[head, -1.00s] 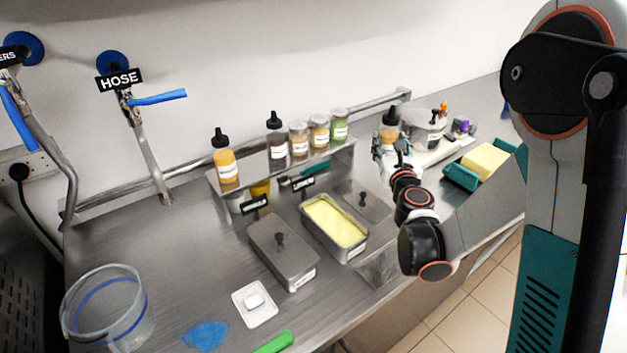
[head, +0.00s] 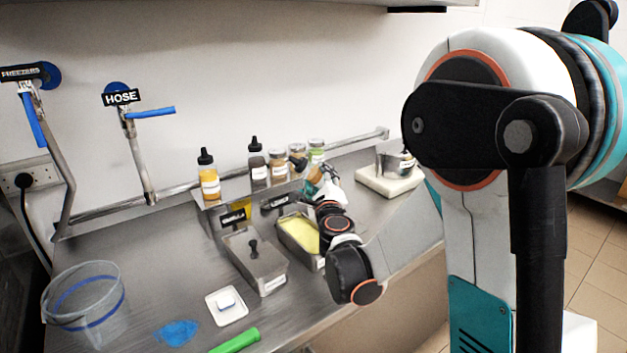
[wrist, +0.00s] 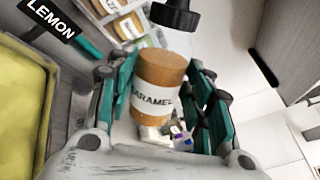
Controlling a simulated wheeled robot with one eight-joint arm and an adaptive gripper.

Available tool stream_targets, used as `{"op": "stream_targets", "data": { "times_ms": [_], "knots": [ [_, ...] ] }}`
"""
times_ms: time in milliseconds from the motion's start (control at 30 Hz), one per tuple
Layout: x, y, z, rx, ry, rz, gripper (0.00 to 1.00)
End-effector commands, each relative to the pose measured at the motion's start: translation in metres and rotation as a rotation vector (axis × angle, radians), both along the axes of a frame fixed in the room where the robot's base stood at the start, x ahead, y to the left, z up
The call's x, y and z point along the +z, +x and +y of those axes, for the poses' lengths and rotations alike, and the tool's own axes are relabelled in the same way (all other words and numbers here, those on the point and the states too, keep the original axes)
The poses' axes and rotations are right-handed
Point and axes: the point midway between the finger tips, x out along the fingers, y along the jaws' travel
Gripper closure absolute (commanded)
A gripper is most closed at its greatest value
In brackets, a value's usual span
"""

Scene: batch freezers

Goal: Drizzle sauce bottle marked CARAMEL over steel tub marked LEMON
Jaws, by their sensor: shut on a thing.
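The CARAMEL sauce bottle (wrist: 158,73) is amber with a white label and a black cap (wrist: 176,16). My gripper (wrist: 157,98) is shut on it, with teal finger pads on both sides. In the head view my gripper (head: 324,184) is above the right rear of the LEMON tub, and most of the bottle is hidden there. The steel LEMON tub (head: 313,262) is open and filled with pale yellow ice cream (head: 299,234), its right side covered by my arm. The yellow filling also shows at the left of the wrist view (wrist: 22,110), beside the LEMON sign (wrist: 50,18).
A lidded steel tub (head: 262,268) stands left of the LEMON tub. A rear shelf holds a yellow sauce bottle (head: 209,182), a dark bottle (head: 258,170) and jars (head: 277,163). A white dish (head: 227,306), blue cloth (head: 177,332) and clear bucket (head: 85,300) lie forward left.

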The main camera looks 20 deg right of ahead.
Motion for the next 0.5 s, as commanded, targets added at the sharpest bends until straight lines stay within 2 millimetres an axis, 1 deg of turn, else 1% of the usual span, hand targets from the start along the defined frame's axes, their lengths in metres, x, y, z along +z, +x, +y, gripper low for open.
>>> {"op": "stream_targets", "data": {
  "times_ms": [33, 233, 500],
  "knots": [
    [-0.005, 0.0, -0.005, -0.001, -0.056, 0.01, 0.78],
    [-0.019, -0.003, -0.019, -0.001, -0.293, 0.054, 0.78],
    [-0.046, -0.003, -0.019, 0.001, -0.64, 0.118, 0.78]
  ]
}}
